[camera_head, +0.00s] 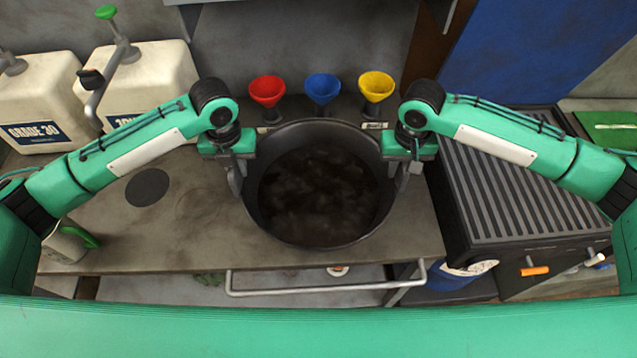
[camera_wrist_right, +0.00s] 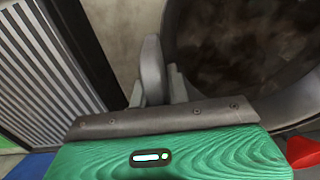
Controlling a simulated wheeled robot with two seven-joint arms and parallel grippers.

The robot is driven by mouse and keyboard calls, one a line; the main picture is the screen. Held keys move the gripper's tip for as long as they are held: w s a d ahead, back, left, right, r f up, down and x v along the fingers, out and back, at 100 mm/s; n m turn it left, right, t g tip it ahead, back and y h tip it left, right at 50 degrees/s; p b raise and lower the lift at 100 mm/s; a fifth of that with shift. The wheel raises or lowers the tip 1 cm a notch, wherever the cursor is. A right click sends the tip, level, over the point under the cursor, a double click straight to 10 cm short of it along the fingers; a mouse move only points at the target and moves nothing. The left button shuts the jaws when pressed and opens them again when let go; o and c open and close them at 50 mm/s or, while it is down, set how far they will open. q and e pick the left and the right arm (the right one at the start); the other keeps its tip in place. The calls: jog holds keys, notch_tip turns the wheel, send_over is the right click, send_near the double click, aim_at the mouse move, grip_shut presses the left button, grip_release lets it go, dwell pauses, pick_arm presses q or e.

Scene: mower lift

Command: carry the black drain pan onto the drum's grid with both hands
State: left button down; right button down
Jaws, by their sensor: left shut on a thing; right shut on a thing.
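The black drain pan (camera_head: 258,218) is round and holds dark liquid with a mottled surface. It is at the middle of the grey bench in the head view, and I cannot tell whether its base touches the bench. My left gripper (camera_head: 238,178) is shut on the pan's left side. My right gripper (camera_head: 403,178) is shut on its right side; in the right wrist view its fingers (camera_wrist_right: 158,78) are beside the pan's rim (camera_wrist_right: 290,98). The drum's slatted grid (camera_head: 525,190) lies to the right of the bench and looks bare. It also shows in the right wrist view (camera_wrist_right: 45,60).
Red (camera_head: 267,90), blue (camera_head: 322,88) and yellow (camera_head: 376,86) funnels stand just behind the pan. Two white jugs (camera_head: 150,75) stand at the back left. A rail (camera_head: 310,290) runs along the bench front. An orange-handled valve (camera_head: 534,270) is below the grid's front edge.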

pick_arm(q)
jog(key=shift+w+r, duration=0.1)
jog(key=shift+r, duration=0.1)
pick_arm(e)
jog(key=shift+r, duration=0.15)
